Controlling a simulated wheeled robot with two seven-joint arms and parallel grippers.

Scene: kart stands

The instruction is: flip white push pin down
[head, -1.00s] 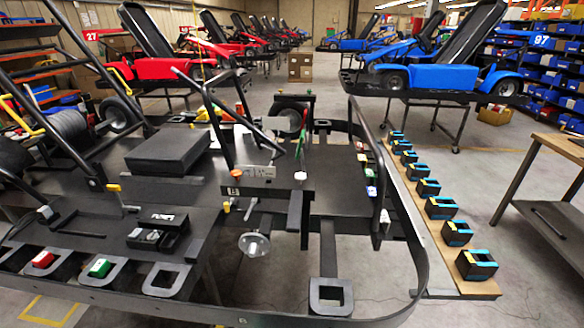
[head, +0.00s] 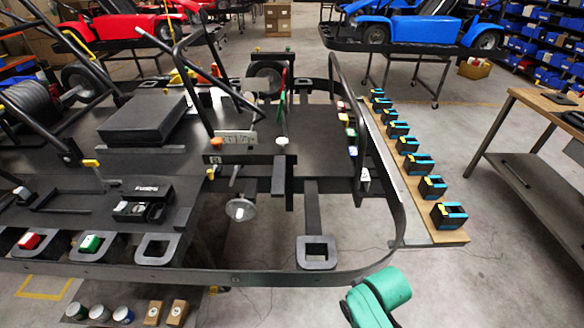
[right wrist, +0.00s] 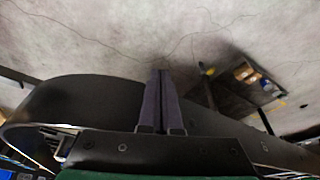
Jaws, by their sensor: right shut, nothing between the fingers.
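A white push pin (head: 281,141) with a round head stands on the dark kart stand, at the right end of a dark crossbar; it looks upright. The black kart stand (head: 128,268) fills the middle of the head view. My right arm shows as a green link at the bottom of the head view, with its fingers out of frame. In the right wrist view my right gripper (right wrist: 160,75) is shut and empty, its two dark fingers together above a black curved rail and the floor. The pin is not recognisable in that view. My left gripper is out of sight.
A wooden board (head: 448,235) with several black and blue blocks lies right of the stand. A workbench (head: 530,110) stands further right. Red and green blocks sit in front slots. Cans and small boxes lie below the front edge. Open floor lies between board and workbench.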

